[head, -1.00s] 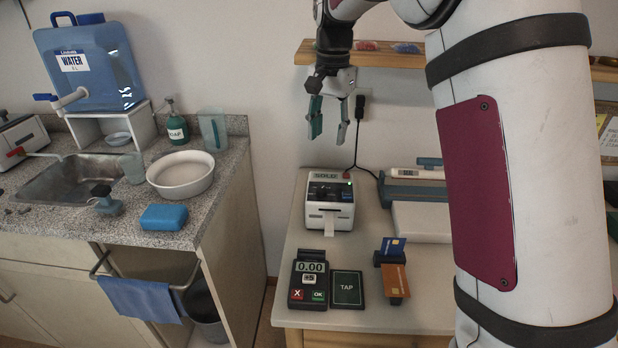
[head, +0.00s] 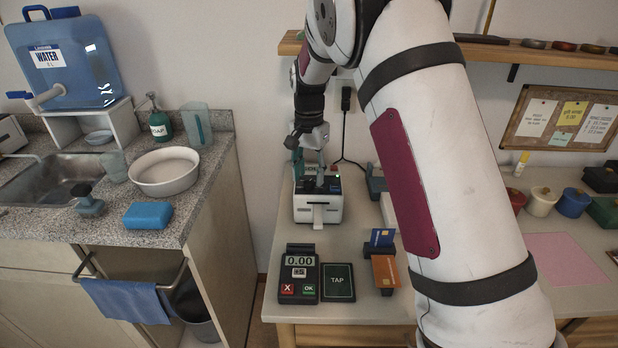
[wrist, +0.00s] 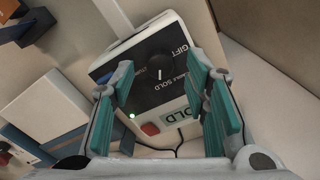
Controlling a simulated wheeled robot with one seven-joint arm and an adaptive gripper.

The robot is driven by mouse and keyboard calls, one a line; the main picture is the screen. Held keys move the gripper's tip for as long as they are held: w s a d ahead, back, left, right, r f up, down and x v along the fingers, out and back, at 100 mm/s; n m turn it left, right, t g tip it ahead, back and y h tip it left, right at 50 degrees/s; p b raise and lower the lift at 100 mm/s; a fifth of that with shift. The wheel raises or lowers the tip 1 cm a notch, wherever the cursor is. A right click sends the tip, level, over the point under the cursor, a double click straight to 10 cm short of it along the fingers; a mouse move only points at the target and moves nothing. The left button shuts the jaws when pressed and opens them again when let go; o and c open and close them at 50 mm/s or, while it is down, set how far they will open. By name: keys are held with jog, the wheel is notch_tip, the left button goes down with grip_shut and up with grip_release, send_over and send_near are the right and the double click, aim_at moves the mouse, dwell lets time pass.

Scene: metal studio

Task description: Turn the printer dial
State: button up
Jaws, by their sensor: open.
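The printer (head: 316,209) is a small white box with a dark top panel, standing at the back left of the table with a paper slip at its front. In the wrist view its black round dial (wrist: 159,67) shows a white pointer mark, with the words GIFT and SOLD beside it. A green light and a red button are on the same face. My gripper (head: 309,170) is right above the printer's top in the head view. In the wrist view its teal-padded fingers (wrist: 168,88) are open, spread to either side of the dial with nothing between them. Whether they touch it I cannot tell.
A card terminal (head: 299,272) and a TAP pad (head: 339,282) are in front of the printer. A card stand (head: 383,262) with cards is to their right. A shelf (head: 480,50) runs along the wall behind. My arm hides the table's middle.

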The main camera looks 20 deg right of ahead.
jog(key=shift+f, duration=0.85)
jog(key=shift+c, duration=0.2)
grip_shut()
